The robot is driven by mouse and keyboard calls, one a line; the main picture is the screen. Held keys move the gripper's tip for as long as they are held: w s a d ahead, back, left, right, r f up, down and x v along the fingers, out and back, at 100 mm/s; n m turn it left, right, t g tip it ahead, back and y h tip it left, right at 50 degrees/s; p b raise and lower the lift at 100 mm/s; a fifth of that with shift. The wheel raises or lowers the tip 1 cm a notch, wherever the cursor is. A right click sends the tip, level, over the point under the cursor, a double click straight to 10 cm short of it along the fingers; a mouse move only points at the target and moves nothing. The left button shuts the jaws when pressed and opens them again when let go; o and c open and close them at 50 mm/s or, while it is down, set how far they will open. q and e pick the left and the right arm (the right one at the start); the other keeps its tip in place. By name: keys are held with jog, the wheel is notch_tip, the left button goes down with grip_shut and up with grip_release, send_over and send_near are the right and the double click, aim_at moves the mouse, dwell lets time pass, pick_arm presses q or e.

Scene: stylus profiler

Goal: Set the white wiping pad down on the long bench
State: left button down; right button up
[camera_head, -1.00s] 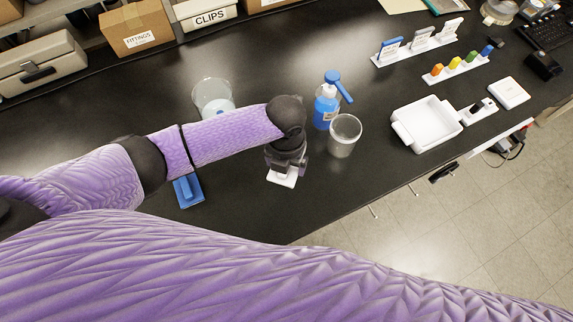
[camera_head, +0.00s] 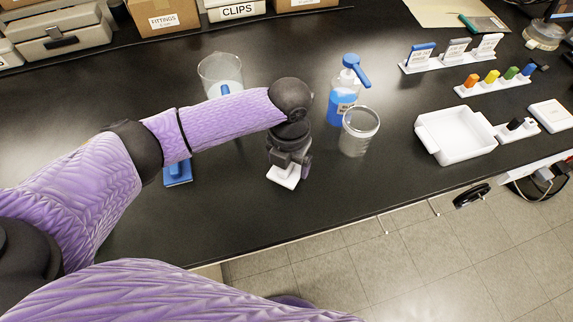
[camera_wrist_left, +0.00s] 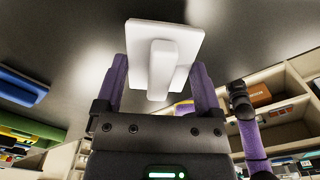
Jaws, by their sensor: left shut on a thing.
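The white wiping pad (camera_head: 284,178) is a flat white plate with a raised grip block; it shows in the left wrist view (camera_wrist_left: 185,48) too. My right gripper is not in view.
A blue block (camera_head: 178,174) lies left, a clear container (camera_head: 219,76) behind. A white tray (camera_head: 461,137) is farther right. Bare bench lies around the pad.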

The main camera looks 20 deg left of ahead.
pick_arm(q)
jog(key=shift+f, duration=1.35)
jog(key=shift+f+b, duration=0.1)
jog(key=shift+b, duration=0.2)
grip_release()
notch_tip(320, 180, up, 12)
jog(key=p, duration=0.3)
